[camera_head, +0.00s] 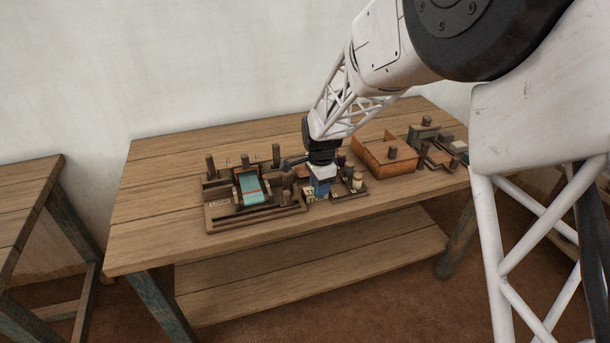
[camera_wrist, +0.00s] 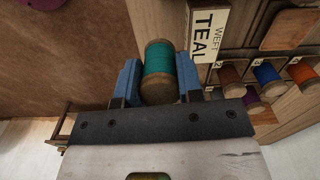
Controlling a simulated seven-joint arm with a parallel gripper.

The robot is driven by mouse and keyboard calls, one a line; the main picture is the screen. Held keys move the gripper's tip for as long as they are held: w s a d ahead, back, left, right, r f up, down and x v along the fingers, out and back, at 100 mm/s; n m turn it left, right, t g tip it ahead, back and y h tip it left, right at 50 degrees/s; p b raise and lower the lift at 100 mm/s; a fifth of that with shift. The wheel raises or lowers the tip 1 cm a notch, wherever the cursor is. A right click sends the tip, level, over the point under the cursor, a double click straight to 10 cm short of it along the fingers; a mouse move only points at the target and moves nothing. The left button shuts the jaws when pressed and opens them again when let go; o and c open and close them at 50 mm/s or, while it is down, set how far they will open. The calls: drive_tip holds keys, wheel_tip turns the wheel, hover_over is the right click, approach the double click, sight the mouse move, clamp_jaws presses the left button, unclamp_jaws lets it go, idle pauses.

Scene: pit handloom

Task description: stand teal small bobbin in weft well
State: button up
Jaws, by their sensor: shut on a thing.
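The teal bobbin (camera_wrist: 159,88) sits between the two blue fingers of my gripper (camera_wrist: 158,62) in the wrist view. In the head view my gripper (camera_head: 320,188) is low over the table, just right of the loom board (camera_head: 225,222); the bobbin cannot be made out there. A sign reading "WEFT TEAL" (camera_wrist: 208,30) lies just right of the bobbin in the wrist view. I cannot make out the weft well itself in either view.
A rack (camera_wrist: 237,55) with several coloured bobbins in numbered places is right of the sign in the wrist view. In the head view, upright pegs stand on the loom board, and an open wooden box (camera_head: 366,157) is to the right. The table's (camera_head: 160,245) left end is clear.

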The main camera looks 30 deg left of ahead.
drive_tip(key=shift+w+a+n, duration=0.2)
drive_tip(key=shift+a+n, duration=0.1)
drive_tip(key=shift+a, duration=0.6)
drive_tip(key=w+a, duration=0.3)
drive_tip(key=w, duration=0.1)
drive_tip(key=w+a+f, duration=0.1)
drive_tip(key=w+a, duration=0.2)
drive_tip(key=w, duration=0.1)
drive_tip(key=w+a, duration=0.3)
drive_tip(key=w, duration=0.1)
drive_tip(key=shift+w+a+f, duration=0.2)
drive_tip(key=shift+w+a, duration=0.15)
drive_tip(key=shift+a, duration=0.05)
drive_tip(key=shift+f, duration=1.8)
drive_tip(key=shift+f, duration=0.15)
drive_tip(key=o, duration=0.9)
